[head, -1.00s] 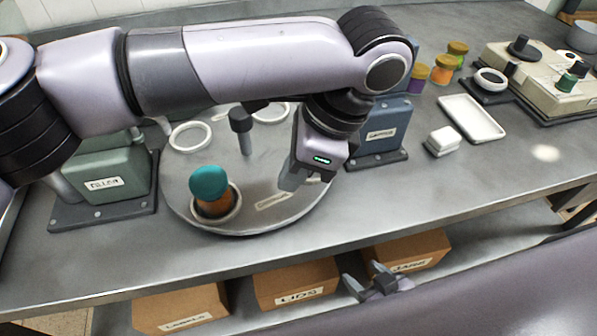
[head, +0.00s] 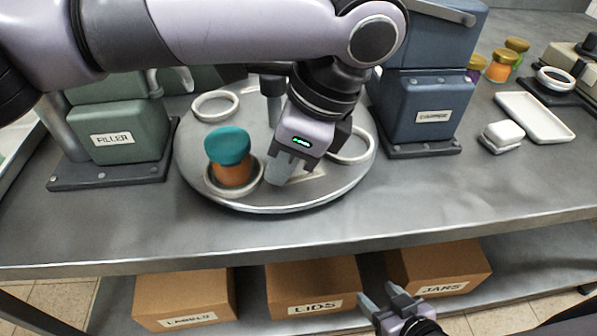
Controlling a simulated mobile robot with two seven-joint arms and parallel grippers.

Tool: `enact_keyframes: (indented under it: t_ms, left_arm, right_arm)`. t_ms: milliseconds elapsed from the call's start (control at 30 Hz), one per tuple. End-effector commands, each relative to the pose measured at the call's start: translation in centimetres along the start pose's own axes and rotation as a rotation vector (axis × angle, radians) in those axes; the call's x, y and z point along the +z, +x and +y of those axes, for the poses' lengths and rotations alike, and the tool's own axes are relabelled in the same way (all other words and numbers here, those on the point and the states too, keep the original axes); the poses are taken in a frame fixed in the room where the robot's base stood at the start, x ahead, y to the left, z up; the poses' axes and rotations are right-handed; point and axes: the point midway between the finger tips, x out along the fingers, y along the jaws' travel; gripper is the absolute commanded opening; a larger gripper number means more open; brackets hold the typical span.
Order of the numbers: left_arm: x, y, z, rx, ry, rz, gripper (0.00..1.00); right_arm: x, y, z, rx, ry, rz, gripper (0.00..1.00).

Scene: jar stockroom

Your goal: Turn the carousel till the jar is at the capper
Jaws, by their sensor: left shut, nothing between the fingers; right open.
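The round grey carousel (head: 270,203) sits on the bench with several white ring holders. An orange jar (head: 234,174) with a teal lid (head: 228,145) stands in the front-left ring. The green machine labelled FILLER (head: 118,140) is left of the carousel. The blue capper (head: 425,108) stands on its right, its label hard to read. My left gripper (head: 280,178) is shut and empty, pointing down over the carousel's front, right of the jar and apart from it. My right gripper (head: 388,300) is open and empty in front of the bench's lower shelf.
Boxes marked LABELS (head: 185,295), LIDS (head: 312,285) and JARS (head: 438,268) are on the lower shelf. A white tray (head: 535,117), a white block (head: 502,135) and several small jars (head: 500,66) are at the right. The bench front is clear.

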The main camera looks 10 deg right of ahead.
Motion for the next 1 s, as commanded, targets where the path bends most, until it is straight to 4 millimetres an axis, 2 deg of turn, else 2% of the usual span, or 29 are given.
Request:
enact_keyframes:
  t_ms: [567,1000]
  left_arm:
    - [0.46,0.06,0.03,-0.002,0.006,0.000,0.00]
    - [1.04,0.26,0.20,-0.040,0.103,0.001,0.00]
  right_arm:
    - [0.26,0.23,0.01,0.002,0.006,0.001,0.59]
    - [-0.36,-0.42,-0.06,0.003,0.009,-0.003,0.59]
